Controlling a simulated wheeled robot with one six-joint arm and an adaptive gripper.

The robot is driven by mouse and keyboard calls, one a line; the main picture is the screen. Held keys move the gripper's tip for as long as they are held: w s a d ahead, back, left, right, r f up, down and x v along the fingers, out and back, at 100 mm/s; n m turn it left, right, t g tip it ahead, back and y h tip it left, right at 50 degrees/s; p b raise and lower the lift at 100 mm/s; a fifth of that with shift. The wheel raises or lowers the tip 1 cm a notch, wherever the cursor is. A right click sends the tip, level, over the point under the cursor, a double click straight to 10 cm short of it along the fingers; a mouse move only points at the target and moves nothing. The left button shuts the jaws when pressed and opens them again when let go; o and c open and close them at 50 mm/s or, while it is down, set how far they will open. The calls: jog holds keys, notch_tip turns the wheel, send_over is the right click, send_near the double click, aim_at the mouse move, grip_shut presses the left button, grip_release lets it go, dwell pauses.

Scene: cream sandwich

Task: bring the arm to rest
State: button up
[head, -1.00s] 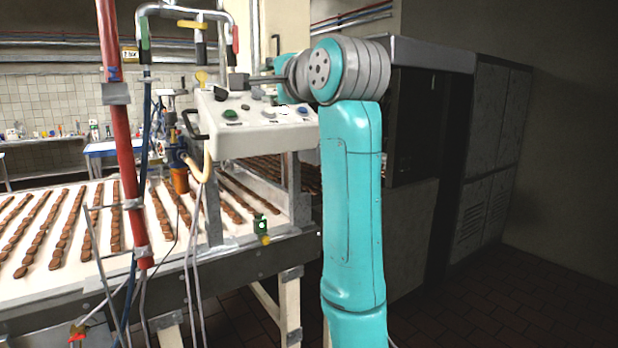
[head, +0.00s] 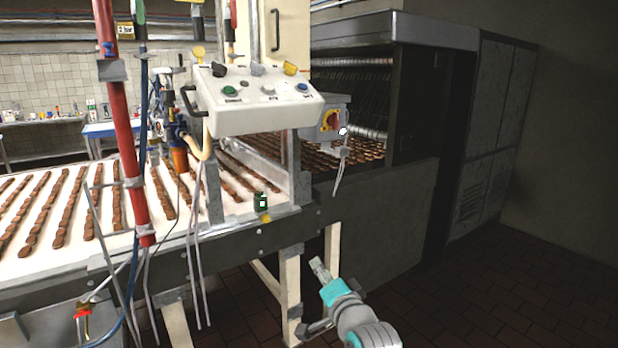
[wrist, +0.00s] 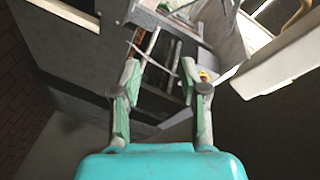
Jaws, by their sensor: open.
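In the wrist view my gripper (wrist: 160,72) shows two green-grey fingers spread apart, with nothing between them. Beyond the fingers are dark machine panels and a grey metal frame with thin rods and cables. In the head view part of my arm, teal and grey, is low in the middle, in front of the conveyor's side. I cannot make out the fingers clearly there. No object is held.
The conveyor (head: 128,208) with rows of brown biscuits runs along the left. A control panel (head: 262,118) with knobs stands above it. A red-yellow switch (head: 331,120) is beside it. A red pipe (head: 122,130) rises at left. Tiled floor (head: 480,300) at lower right is clear.

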jog(key=s+d+f+n+h, duration=0.1)
jog(key=s+d+f, duration=0.3)
jog(key=s+f, duration=0.45)
jog(key=s+d+f+n+h, duration=0.1)
jog(key=s+d+f, duration=0.2)
jog(key=s+f, duration=0.5)
jog(key=s+d+f+n+h, duration=0.1)
jog(key=s+d+f, duration=0.3)
jog(key=s+f, duration=0.45)
jog(key=s+d+r+n+h, duration=0.1)
jog(key=s+d+r+n, duration=0.1)
jog(key=s, duration=1.4)
jog(key=s+d+r+n+g+h, duration=0.1)
jog(key=s+d+r+n, duration=0.1)
jog(key=s, duration=1.4)
jog(key=shift+d+r+n, duration=0.15)
jog(key=shift+r+n, duration=0.65)
jog(key=shift+r, duration=0.05)
